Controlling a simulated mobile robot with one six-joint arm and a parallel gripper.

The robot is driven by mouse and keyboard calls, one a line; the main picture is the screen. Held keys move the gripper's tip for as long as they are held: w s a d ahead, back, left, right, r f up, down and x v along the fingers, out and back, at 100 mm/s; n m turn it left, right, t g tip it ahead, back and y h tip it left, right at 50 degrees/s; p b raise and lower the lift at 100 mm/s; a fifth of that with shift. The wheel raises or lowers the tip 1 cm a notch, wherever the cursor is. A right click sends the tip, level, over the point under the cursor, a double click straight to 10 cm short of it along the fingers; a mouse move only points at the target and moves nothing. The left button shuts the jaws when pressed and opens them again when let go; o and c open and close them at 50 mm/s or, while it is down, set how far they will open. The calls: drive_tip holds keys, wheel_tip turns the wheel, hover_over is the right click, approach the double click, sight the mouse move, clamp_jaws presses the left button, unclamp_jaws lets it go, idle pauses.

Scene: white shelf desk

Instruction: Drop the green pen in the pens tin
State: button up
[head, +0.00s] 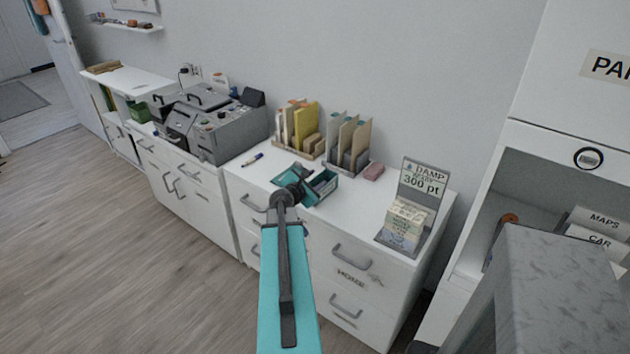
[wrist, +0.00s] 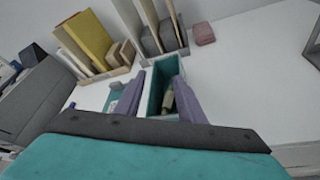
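My gripper (wrist: 160,80) is over the desk top, with its two lavender fingers spread apart in the wrist view. In the head view my gripper (head: 312,186) partly covers a teal open-topped tin (head: 331,185). The tin (wrist: 161,68) also shows between and beyond the fingers in the wrist view. A small olive-green piece (wrist: 168,101) shows low between the fingers, apart from the left one. I cannot tell whether it is the green pen or lies inside the tin. No other green pen is clear. A dark blue-purple pen (head: 252,160) lies on the desk to the left.
File holders (head: 300,128) (head: 350,140) stand along the wall behind the tin, with a pink block (head: 373,172) to their right. A grey machine (head: 228,130) is at the left. A sign stand with a box (head: 405,222) is at the right end.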

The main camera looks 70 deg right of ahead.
drive_tip(key=shift+a, duration=0.15)
drive_tip(key=p+v, duration=0.4)
drive_tip(key=v, duration=0.4)
drive_tip(key=shift+a+r+p, duration=0.15)
drive_tip(key=shift+r+p, duration=0.1)
drive_tip(key=shift+p, duration=0.05)
idle(0.5)
drive_tip(key=p+v, duration=0.2)
drive_tip(key=p, duration=0.5)
drive_tip(key=shift+a+r, duration=0.1)
drive_tip(key=shift+a, duration=0.1)
drive_tip(key=shift+p+v, duration=1.2)
drive_tip(key=shift+p, duration=0.75)
drive_tip(key=shift+a, duration=0.1)
